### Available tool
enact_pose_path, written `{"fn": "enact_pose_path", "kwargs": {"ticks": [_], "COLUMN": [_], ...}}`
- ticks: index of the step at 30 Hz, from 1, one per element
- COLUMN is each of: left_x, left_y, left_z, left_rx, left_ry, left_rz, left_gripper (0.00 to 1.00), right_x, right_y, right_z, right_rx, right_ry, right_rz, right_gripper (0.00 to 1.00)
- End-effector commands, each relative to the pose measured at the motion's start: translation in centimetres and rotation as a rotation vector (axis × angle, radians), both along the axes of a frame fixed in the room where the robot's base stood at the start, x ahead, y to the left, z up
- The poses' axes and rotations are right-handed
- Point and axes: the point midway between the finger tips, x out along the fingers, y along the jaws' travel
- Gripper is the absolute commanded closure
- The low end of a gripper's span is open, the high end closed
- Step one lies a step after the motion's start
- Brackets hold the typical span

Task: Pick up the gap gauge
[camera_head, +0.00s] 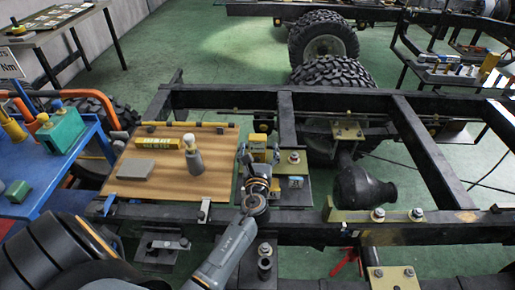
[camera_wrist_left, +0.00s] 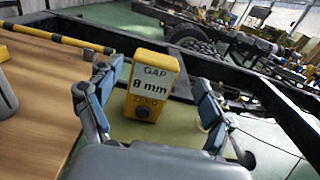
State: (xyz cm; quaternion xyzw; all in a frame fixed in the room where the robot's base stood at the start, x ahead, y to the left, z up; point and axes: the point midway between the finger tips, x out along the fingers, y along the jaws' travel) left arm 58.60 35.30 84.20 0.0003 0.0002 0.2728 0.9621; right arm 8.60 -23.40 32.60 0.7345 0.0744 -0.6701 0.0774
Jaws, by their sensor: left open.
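The gap gauge (camera_wrist_left: 150,92) is a small yellow block with a white label reading "GAP 8 mm" and a round dark knob below it. In the wrist view it stands upright between the two spread fingers of my left gripper (camera_wrist_left: 158,76), with space visible on both sides. In the head view the gauge (camera_head: 259,141) is partly hidden behind my left gripper (camera_head: 258,158), just right of the wooden board. The left gripper is open and empty. My right gripper is not in view.
Black chassis rails (camera_head: 415,140) surround the area. A blue cart (camera_head: 30,170) stands at left. A black-yellow bar (camera_wrist_left: 55,37) lies along the board's far edge.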

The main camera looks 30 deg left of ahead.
Motion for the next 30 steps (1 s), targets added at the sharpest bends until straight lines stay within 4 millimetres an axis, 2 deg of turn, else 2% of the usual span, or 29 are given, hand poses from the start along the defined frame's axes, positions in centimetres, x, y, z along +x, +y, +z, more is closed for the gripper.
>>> {"fn": "enact_pose_path", "kwargs": {"ticks": [4,9,17,27,30], "left_x": [1.8,3.3,3.4,3.4,3.4], "left_y": [1.8,2.7,2.7,2.7,2.7], "left_z": [-0.1,-0.1,-0.2,-0.1,-0.1], "left_rx": [0.001,0.0,0.001,0.0,0.0], "left_ry": [-0.002,-0.002,-0.001,-0.002,-0.002], "left_rz": [0.002,0.001,0.001,0.001,0.001], "left_gripper": [0.19,0.19,0.21,0.89,0.89], "right_x": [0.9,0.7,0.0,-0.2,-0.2], "right_y": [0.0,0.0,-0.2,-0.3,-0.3], "right_z": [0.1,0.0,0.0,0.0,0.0], "right_rx": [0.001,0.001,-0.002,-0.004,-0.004], "right_ry": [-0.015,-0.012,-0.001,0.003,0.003], "right_rz": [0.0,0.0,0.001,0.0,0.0], "right_gripper": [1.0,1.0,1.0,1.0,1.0]}}
